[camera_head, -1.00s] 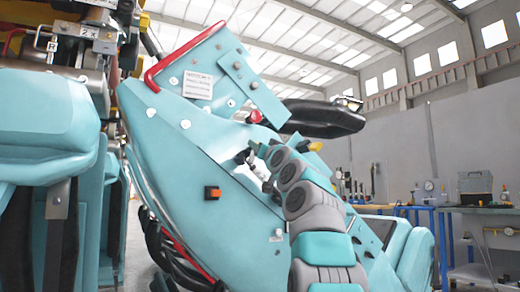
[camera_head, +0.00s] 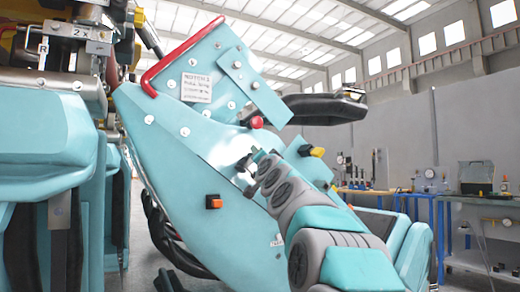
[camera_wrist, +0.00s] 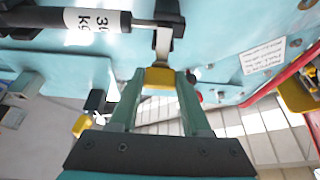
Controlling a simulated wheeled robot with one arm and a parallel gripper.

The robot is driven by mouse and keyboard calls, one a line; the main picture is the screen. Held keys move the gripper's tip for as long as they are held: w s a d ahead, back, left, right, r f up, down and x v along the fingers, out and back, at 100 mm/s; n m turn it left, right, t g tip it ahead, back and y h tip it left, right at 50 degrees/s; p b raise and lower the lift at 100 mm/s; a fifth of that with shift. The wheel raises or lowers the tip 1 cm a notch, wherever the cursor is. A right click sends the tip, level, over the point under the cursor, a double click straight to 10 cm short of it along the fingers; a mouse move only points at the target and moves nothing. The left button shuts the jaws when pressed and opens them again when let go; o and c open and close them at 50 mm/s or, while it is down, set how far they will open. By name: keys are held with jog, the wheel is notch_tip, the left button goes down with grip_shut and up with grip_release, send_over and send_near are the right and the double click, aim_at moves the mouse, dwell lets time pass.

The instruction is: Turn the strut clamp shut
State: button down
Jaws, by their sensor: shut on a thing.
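The strut is a black cylinder (camera_wrist: 35,17) with a white label reading "30" and "kg", at the upper left of the wrist view. A metal clamp lever (camera_wrist: 163,42) hangs by the strut's rod end and has a yellow tip (camera_wrist: 158,78). My gripper (camera_wrist: 158,82) is shut on this yellow tip, with one green finger on each side. In the head view my gripper (camera_head: 258,157) is small, against the large teal panel (camera_head: 190,160), and my own arm partly hides the clamp area.
A red knob (camera_head: 257,122), a yellow knob (camera_head: 317,152) and an orange button (camera_head: 213,201) sit around the panel. A red rail (camera_head: 180,55) edges its top. Workbenches (camera_head: 480,208) stand farther back at right.

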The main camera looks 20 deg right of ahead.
jog(key=shift+d, duration=0.1)
dwell(0.4)
jog(key=shift+c, duration=1.8)
grip_release()
jog(key=shift+s, duration=0.15)
jog(key=b+v, duration=0.1)
jog(key=v, duration=0.6)
jog(key=shift+s+b, duration=0.3)
jog(key=shift+f, duration=0.15)
jog(key=shift+a, duration=0.25)
